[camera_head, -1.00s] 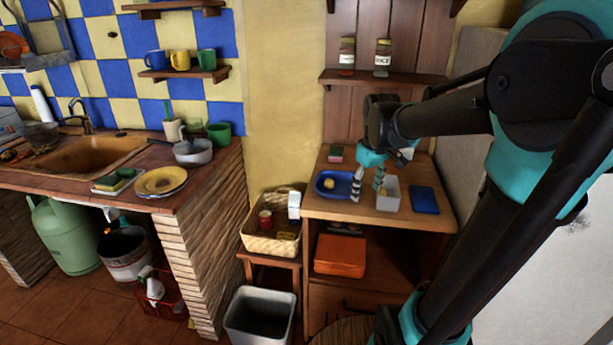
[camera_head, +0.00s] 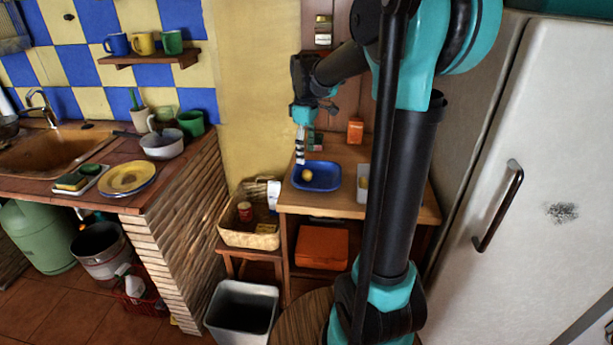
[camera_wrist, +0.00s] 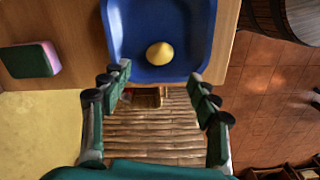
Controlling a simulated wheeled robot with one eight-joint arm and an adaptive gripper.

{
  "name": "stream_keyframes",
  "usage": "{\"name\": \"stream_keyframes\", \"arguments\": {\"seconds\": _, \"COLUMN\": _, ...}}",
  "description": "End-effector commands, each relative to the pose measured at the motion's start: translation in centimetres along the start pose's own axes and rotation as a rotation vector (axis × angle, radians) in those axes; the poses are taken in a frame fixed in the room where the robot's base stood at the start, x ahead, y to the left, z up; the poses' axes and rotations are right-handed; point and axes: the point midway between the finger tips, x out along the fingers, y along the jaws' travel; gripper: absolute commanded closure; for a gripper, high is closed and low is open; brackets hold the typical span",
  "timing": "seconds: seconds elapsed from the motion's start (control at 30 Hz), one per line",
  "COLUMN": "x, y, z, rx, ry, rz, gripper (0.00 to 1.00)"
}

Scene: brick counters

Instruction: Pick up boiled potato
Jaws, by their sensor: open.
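The boiled potato (camera_head: 307,175) looks like a small yellow round lump lying in a blue tray (camera_head: 328,183) on the wooden table. In the wrist view the potato (camera_wrist: 160,53) lies near the tray's lower edge, and the tray (camera_wrist: 190,30) fills the upper middle. My gripper (camera_head: 300,158) hangs at the tray's left back side in the head view, fingers pointing down. In the wrist view my gripper (camera_wrist: 160,80) is open and empty, its fingers wide apart. The potato shows just beyond the fingertips, between their lines, and nothing covers it.
A pink and green sponge (camera_wrist: 30,60) lies on the table beside the tray. A pale container (camera_head: 362,184) is partly hidden behind my arm. An orange box (camera_head: 355,130) stands at the table's back. A wicker basket (camera_head: 235,236) sits left, lower; a fridge (camera_head: 540,130) stands right.

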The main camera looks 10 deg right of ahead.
Motion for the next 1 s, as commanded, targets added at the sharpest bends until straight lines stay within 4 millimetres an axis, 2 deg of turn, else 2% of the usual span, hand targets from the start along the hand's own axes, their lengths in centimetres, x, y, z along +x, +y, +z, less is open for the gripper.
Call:
{"name": "stream_keyframes", "arguments": {"seconds": 0.1, "x": 1.7, "y": 0.0, "z": 0.0, "rx": 0.000, "ry": 0.000, "rz": 0.000, "gripper": 0.39}}
{"name": "stream_keyframes", "arguments": {"seconds": 0.37, "x": 3.4, "y": 0.1, "z": 0.1, "rx": 0.001, "ry": 0.000, "rz": 0.000, "gripper": 0.39}}
{"name": "stream_keyframes", "arguments": {"seconds": 0.6, "x": 6.7, "y": 0.2, "z": 0.2, "rx": 0.001, "ry": 0.000, "rz": 0.000, "gripper": 0.39}}
{"name": "stream_keyframes", "arguments": {"seconds": 0.7, "x": 7.5, "y": 0.1, "z": 0.3, "rx": 0.001, "ry": 0.000, "rz": 0.000, "gripper": 0.39}}
{"name": "stream_keyframes", "arguments": {"seconds": 0.97, "x": 7.8, "y": 0.1, "z": 0.3, "rx": 0.001, "ry": 0.000, "rz": 0.000, "gripper": 0.39}}
{"name": "stream_keyframes", "arguments": {"seconds": 1.0, "x": 7.8, "y": 0.1, "z": 0.3, "rx": 0.001, "ry": 0.000, "rz": 0.000, "gripper": 0.42}}
